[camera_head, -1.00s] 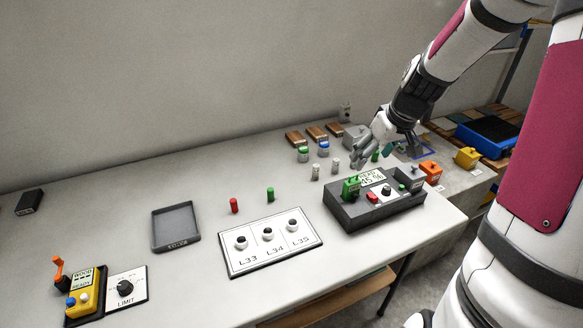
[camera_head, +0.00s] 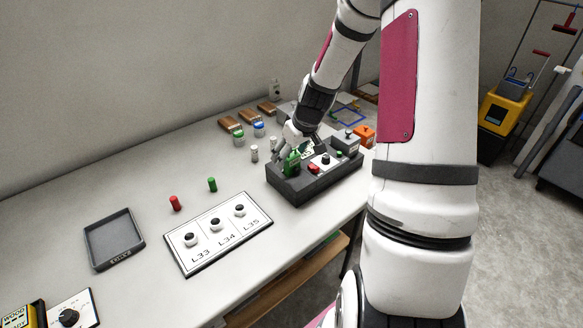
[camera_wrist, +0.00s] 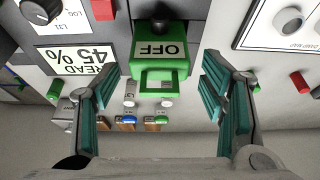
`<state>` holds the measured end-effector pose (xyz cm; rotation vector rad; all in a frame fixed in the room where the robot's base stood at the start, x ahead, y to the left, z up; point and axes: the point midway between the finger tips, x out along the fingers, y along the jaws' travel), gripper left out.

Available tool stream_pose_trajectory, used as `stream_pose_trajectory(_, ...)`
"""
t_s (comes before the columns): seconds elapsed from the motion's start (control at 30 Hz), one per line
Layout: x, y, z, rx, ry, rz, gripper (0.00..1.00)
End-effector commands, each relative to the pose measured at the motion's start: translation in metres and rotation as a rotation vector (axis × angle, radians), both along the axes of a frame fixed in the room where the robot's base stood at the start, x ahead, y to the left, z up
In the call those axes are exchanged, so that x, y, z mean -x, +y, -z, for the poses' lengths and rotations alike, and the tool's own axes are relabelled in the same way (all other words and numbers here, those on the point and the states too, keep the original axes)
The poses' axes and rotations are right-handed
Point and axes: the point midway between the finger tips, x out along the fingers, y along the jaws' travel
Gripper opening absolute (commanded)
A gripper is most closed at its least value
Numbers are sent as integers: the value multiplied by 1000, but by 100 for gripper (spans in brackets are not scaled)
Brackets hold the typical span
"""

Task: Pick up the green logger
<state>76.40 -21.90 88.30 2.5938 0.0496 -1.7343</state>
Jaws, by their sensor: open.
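The green logger (camera_head: 292,163) stands at the left end of a dark grey box (camera_head: 318,182) on the table. In the wrist view the green logger (camera_wrist: 160,50) shows a white label reading OFF and a green loop-like part. My gripper (camera_head: 290,148) is at the logger in the head view, which partly hides the contact area. In the wrist view my gripper (camera_wrist: 160,88) is open, with one teal-padded finger on each side of the logger and visible gaps to both.
A READ 45 % label (camera_wrist: 75,60) and red button (camera_head: 313,169) are on the box. A white L33–L35 panel (camera_head: 218,232), red cylinder (camera_head: 175,203), green cylinder (camera_head: 212,184) and grey tray (camera_head: 114,240) lie left. Small cylinders stand behind the box.

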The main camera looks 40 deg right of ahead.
Motion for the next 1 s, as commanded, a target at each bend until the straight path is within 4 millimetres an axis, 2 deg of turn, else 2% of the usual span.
stream_pose_trajectory(0.03, -3, 1, 8, -2, 2, -1, 65)
stream_pose_trajectory(0.17, -8, 0, 19, -1, 0, 0, 65)
stream_pose_trajectory(0.43, -9, 0, 21, 1, -1, 1, 65)
stream_pose_trajectory(0.47, -9, 0, 21, 1, -1, 1, 60)
stream_pose_trajectory(0.67, -9, 0, 21, 1, 0, 1, 15)
stream_pose_trajectory(0.77, -9, 0, 21, 1, -1, 1, 7)
stream_pose_trajectory(1.0, -9, 0, 20, 1, -1, 1, 7)
